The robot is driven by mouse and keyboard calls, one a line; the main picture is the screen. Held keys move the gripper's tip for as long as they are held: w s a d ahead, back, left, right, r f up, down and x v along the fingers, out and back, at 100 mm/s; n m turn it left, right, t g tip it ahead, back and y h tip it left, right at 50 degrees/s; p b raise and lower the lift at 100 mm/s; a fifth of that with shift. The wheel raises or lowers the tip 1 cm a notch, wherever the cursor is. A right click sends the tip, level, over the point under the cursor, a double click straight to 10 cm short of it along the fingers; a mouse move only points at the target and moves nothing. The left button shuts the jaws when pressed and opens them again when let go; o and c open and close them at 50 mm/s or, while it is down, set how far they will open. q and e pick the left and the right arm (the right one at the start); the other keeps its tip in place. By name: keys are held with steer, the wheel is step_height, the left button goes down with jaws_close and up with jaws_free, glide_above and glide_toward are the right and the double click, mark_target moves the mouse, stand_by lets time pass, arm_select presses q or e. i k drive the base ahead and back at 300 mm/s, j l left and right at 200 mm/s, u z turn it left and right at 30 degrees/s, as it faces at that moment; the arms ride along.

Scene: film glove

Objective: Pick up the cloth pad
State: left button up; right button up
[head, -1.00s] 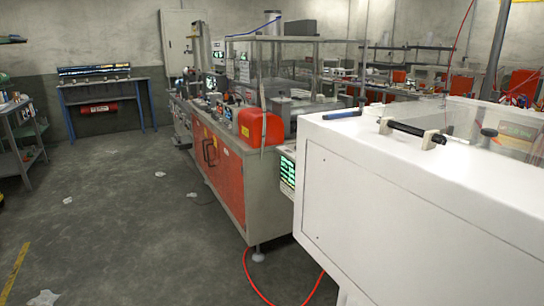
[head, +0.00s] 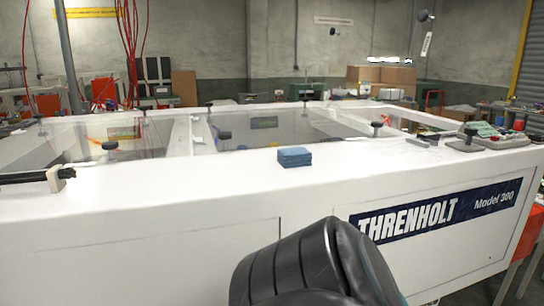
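The cloth pad (head: 294,157) is a small blue folded stack. It lies on the white top rim of the large Threnholt machine (head: 150,200), near its front edge. A dark, ribbed part of my own arm shows at the bottom middle, below and in front of the pad. No gripper fingers show in the view, so neither gripper can be placed relative to the pad.
Clear panels with black knobs (head: 224,136) cover the machine's top behind the pad. A black handle (head: 30,176) is at the left. A grey control unit (head: 495,136) sits on the right end. The rim around the pad is clear.

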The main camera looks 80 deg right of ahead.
mark_target(296, 158)
steer(key=z, duration=1.5)
